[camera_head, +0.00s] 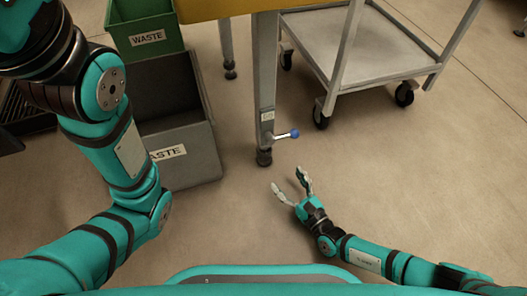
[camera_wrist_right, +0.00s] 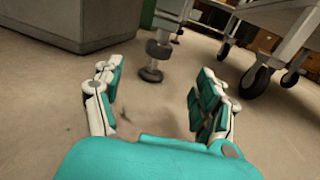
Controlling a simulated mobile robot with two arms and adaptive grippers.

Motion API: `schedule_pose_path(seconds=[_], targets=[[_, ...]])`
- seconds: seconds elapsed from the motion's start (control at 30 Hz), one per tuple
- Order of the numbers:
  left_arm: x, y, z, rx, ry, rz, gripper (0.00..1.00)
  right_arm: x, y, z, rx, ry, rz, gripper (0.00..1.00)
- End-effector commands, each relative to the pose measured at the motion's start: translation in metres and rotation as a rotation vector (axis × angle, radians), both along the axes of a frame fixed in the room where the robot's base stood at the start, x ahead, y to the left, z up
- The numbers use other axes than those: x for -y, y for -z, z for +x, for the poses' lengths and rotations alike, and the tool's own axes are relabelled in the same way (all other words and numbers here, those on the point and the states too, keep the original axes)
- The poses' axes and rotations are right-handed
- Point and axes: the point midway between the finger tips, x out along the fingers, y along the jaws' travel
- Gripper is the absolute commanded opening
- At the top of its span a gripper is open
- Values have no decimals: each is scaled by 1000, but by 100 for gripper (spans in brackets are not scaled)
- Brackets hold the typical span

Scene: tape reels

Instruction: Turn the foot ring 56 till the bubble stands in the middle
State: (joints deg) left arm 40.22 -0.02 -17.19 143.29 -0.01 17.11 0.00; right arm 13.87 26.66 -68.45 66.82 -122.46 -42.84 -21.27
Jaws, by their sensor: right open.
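The dark foot ring (camera_head: 264,156) is at the bottom of the grey table leg (camera_head: 264,75), just above the floor. In the right wrist view the ring (camera_wrist_right: 158,49) sits above a round foot pad (camera_wrist_right: 151,75). My right gripper (camera_head: 288,180) is open and empty, low over the floor, in front of the foot and apart from it. In the wrist view the foot shows between the spread fingers (camera_wrist_right: 157,80). I cannot make out a bubble or the number 56. My left arm shows, but its gripper does not.
A lever with a blue knob (camera_head: 293,134) sticks out right of the leg, just above the foot. A grey waste bin (camera_head: 205,160) stands to the left, a green one (camera_head: 118,40) behind it. A wheeled cart (camera_head: 330,75) stands back right. Floor at right is clear.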

Motion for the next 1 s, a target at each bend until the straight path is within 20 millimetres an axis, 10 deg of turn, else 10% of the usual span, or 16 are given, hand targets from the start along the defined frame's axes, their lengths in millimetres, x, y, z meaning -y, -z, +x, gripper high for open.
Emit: schedule_pose_path(seconds=[0.6, 1.0], targets=[[0, 61, 0, 0, 0, 0, 0, -66, 4, 109, 1, 0, 1, 74], [0, 68, 0, 0, 1, 1, 0, -75, 1, 126, -2, 0, -1, 74]])
